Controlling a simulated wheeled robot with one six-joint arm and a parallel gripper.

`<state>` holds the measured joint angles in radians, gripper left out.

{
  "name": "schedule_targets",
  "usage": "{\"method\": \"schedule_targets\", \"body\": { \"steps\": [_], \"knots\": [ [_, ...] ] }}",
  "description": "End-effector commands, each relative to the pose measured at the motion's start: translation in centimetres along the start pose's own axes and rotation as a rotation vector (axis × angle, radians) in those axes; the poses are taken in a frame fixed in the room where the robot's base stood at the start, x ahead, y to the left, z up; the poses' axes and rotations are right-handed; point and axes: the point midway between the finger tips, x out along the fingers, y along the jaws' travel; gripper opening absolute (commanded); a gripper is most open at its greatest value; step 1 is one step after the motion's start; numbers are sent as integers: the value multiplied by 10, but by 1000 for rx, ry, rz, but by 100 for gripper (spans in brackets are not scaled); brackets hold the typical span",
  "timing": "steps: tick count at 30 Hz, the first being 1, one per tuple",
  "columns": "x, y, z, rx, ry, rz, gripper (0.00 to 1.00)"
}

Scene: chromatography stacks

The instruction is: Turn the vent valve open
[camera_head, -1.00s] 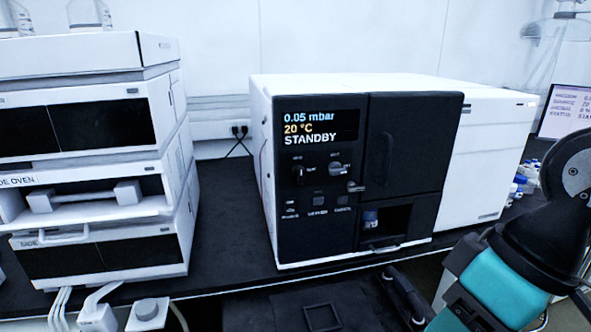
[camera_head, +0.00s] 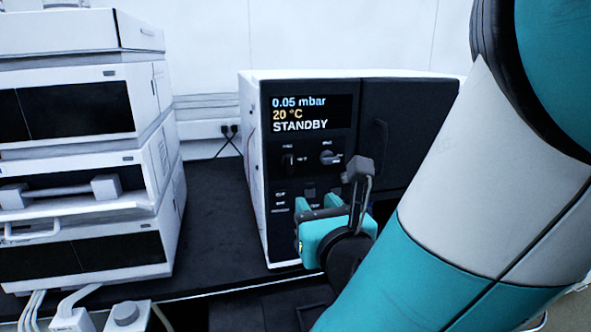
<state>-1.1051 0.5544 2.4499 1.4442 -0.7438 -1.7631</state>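The white instrument (camera_head: 247,125) has a black front with a display reading 0.05 mbar, 20 °C, STANDBY. Below the display are two small knobs, a dark left knob (camera_head: 288,160) and a grey right knob (camera_head: 327,157). Their labels are too small to read, so I cannot tell which is the vent valve. My gripper (camera_head: 331,187) is in front of the lower panel, below the knobs and slightly right. Its fingers stand apart with nothing seen between them. It appears clear of both knobs. It hides part of the lower buttons and the instrument's lower right front.
A stack of white modules (camera_head: 155,150) with dark windows stands at the left. A dark door with a handle (camera_head: 381,145) is right of the knobs. My arm fills the right side of the view. Black bench top (camera_head: 215,200) is clear between stack and instrument.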

Motion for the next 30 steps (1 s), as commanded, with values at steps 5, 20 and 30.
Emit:
{"method": "schedule_targets", "body": {
  "steps": [5, 20, 30],
  "knots": [
    [31, -4, 6, 3, -1, -10, 38],
    [140, -5, 5, 7, -1, -10, 38],
    [167, -4, 1, 6, 0, -7, 38]
  ]
}}
